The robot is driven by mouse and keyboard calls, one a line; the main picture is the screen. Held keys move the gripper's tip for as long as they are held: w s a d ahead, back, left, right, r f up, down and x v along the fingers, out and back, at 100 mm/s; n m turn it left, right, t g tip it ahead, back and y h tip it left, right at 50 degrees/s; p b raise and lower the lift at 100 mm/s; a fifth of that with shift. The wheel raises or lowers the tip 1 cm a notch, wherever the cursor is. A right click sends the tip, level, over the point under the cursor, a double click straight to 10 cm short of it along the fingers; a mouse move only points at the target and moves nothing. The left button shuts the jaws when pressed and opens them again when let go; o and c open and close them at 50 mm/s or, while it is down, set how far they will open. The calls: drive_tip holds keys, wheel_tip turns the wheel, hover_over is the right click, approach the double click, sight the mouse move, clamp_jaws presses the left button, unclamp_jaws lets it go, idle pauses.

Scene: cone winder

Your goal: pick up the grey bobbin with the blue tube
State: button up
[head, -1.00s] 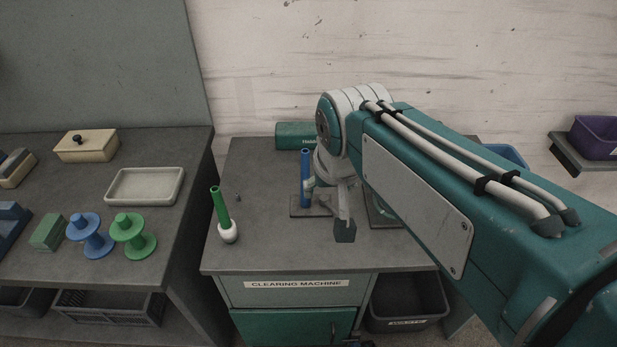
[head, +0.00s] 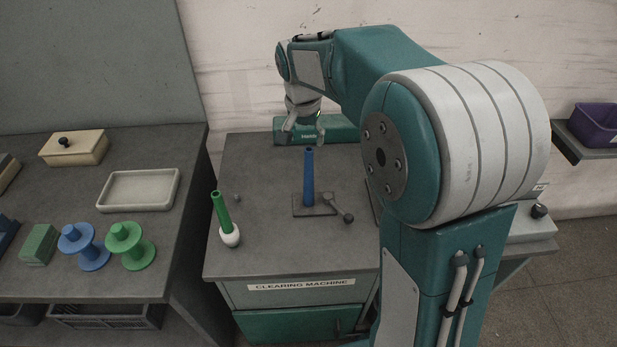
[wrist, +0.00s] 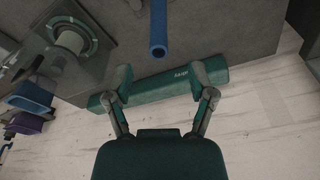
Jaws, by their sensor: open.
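A blue tube (head: 308,177) stands upright on a small grey plate (head: 311,211) on the grey machine top. I see no grey winding on this tube, and no separate grey bobbin is clear. My gripper (head: 305,133) is open and empty, above and behind the tube's top in the head view. In the wrist view the blue tube (wrist: 158,30) points toward the gap between my open fingers (wrist: 160,82), beyond the fingertips and apart from them. A green tube (head: 221,210) with a white bobbin (head: 230,236) leans at the left of the machine top.
A lever (head: 338,207) with a dark knob lies beside the grey plate. The left table holds a tray (head: 138,189), a lidded box (head: 73,148) and blue (head: 84,246) and green (head: 131,246) spools.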

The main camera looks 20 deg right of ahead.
sight(309, 162)
drive_tip(key=f, duration=0.3)
drive_tip(key=w+f, duration=0.1)
drive_tip(key=f, duration=0.2)
drive_tip(key=d+f, duration=0.1)
drive_tip(key=f, duration=0.2)
drive_tip(key=shift+w+f, duration=0.15)
clamp_jaws()
